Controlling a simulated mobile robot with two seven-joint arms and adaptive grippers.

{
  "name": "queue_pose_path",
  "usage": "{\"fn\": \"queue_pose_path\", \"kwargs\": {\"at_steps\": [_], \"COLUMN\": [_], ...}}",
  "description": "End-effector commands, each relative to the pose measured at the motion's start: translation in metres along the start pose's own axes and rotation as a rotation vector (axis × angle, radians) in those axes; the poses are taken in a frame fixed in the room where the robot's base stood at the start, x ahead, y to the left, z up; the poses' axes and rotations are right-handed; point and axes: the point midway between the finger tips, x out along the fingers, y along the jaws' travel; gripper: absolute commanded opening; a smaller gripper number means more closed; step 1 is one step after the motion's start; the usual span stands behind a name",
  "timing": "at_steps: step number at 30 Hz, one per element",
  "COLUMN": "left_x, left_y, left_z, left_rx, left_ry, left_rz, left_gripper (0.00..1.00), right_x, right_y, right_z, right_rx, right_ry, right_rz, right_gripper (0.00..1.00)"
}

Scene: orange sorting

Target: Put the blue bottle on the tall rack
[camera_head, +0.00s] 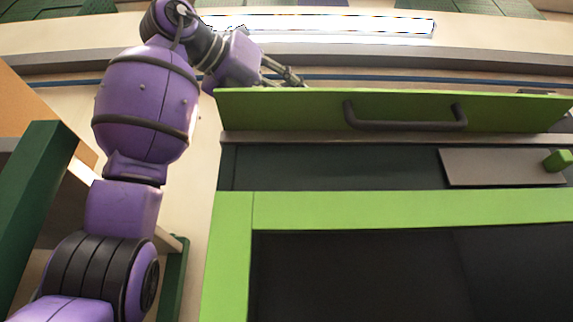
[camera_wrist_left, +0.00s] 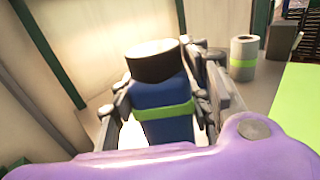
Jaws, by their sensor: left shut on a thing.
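The blue bottle (camera_wrist_left: 160,95) has a black cap and a green band, and is in the middle of the left wrist view. My left gripper (camera_wrist_left: 163,88) is shut on it, with its fingers on both sides of the body. The bottle's lower end is hidden behind my wrist, so I cannot tell whether it touches the pale surface below. In the head view my left gripper (camera_head: 287,76) is high up, behind the top left corner of the green cabinet, and the bottle is hidden there. I cannot make out for sure which part is the tall rack. My right gripper is not in view.
A grey can with a green band (camera_wrist_left: 243,58) and a dark grey box (camera_wrist_left: 283,40) stand to the right of the bottle. A bright green panel (camera_wrist_left: 298,105) lies at the right. The green cabinet (camera_head: 232,250) with a dark handle (camera_head: 405,124) fills the head view's right side.

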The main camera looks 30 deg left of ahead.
Motion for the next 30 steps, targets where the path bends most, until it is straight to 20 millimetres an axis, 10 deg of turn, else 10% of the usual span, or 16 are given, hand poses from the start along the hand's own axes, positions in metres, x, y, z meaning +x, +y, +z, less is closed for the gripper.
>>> {"fn": "queue_pose_path", "kwargs": {"at_steps": [12, 13, 18, 30], "left_x": [-0.0003, -0.0004, -0.0006, 0.0003], "left_y": [0.0004, 0.0002, 0.0000, 0.0002], "left_z": [-0.0083, -0.0084, -0.0080, -0.0088], "left_rx": [-0.001, -0.001, -0.001, 0.000], "left_ry": [-0.002, -0.002, -0.002, 0.001], "left_rz": [-0.001, -0.001, -0.001, 0.000], "left_gripper": [0.03, 0.46, 0.66, 0.66], "right_x": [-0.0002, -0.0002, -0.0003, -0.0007], "right_y": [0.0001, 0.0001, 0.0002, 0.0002], "right_z": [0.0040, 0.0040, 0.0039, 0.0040], "right_rx": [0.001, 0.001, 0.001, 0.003], "right_ry": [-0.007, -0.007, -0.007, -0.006], "right_rz": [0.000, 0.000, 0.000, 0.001], "right_gripper": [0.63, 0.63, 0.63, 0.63]}}
